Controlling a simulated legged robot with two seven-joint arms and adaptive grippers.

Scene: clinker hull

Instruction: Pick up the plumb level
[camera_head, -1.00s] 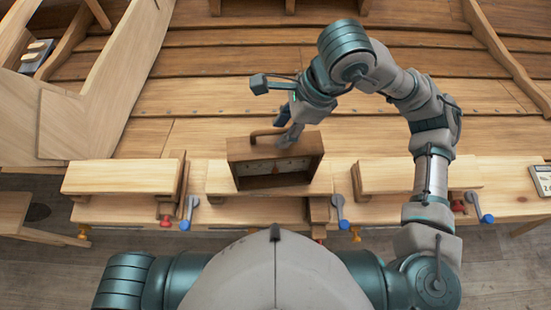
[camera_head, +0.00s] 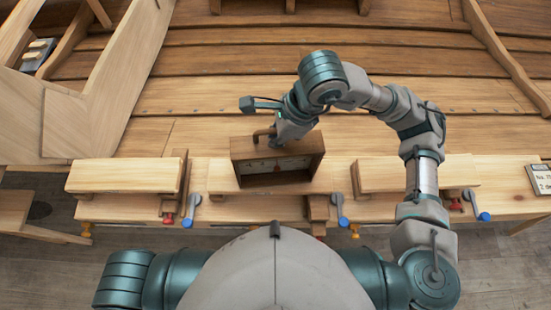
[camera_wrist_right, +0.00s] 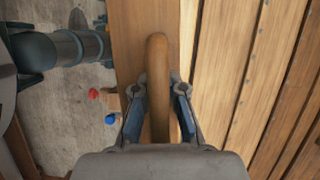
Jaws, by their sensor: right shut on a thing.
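The plumb level (camera_head: 277,170) is a brown wooden box with a pale face and a curved handle on top. It stands upright on the light wooden bench, at the middle of the head view. My right gripper (camera_head: 273,142) is at the handle from above. In the right wrist view the wooden handle (camera_wrist_right: 158,75) runs between the two fingers of my right gripper (camera_wrist_right: 159,95), which are shut on it. Whether the box's base touches the bench cannot be told. My left gripper is not in view.
Light wooden blocks lie on the bench (camera_head: 225,212) to the left (camera_head: 125,175) and right (camera_head: 380,173) of the level. Blue-handled clamps (camera_head: 190,210) line its front edge. A sign (camera_head: 541,179) stands at far right. The planked hull (camera_head: 230,100) rises behind.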

